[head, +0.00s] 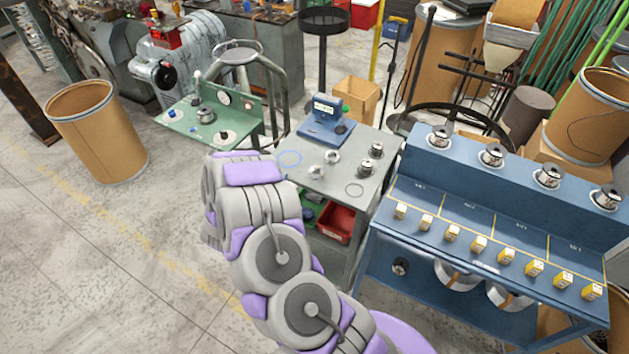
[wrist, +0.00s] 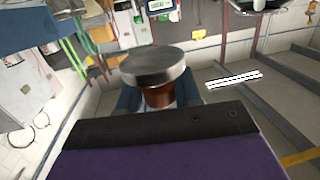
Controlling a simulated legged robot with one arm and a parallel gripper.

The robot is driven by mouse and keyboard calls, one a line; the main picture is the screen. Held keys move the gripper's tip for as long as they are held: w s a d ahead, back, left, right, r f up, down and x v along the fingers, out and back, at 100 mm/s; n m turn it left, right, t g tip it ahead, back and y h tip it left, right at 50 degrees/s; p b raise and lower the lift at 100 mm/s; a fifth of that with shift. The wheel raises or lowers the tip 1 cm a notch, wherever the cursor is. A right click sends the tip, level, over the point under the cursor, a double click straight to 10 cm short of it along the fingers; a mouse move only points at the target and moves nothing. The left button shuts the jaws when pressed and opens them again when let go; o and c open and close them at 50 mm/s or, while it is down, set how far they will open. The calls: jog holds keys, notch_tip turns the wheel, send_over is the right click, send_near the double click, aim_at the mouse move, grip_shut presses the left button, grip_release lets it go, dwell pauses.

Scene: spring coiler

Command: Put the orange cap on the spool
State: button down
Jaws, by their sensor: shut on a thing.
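My gripper (wrist: 160,98) shows in the wrist view, with blue-grey fingers on both sides of a spool-like piece. This piece has a wide round metal disc (wrist: 158,65) and a narrower brown body below it. The fingers are shut on it. In the head view my arm hides the gripper and the piece. Silver spools stand on the grey table (head: 340,185), one of them at its right side (head: 376,149). Another spool (head: 205,114) stands on the green table (head: 180,122). I cannot make out an orange cap in either view.
The blue bench (head: 405,250) at right holds several spools on its upper ledge and a row of small yellow boxes. A blue device (head: 325,118) with a display stands on the grey table. A cardboard drum (head: 95,125) stands at left. The floor at lower left is clear.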

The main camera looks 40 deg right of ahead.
jog(key=s+d+f+m+g+h, duration=0.1)
jog(key=s+d+f+m+g, duration=0.1)
jog(key=s+d, duration=0.1)
jog(key=b, duration=0.2)
send_over(317, 173)
jog(key=shift+w+f, duration=0.1)
jog(key=shift+f, duration=2.2)
jog(key=shift+f, duration=0.1)
jog(key=c, duration=0.8)
grip_release()
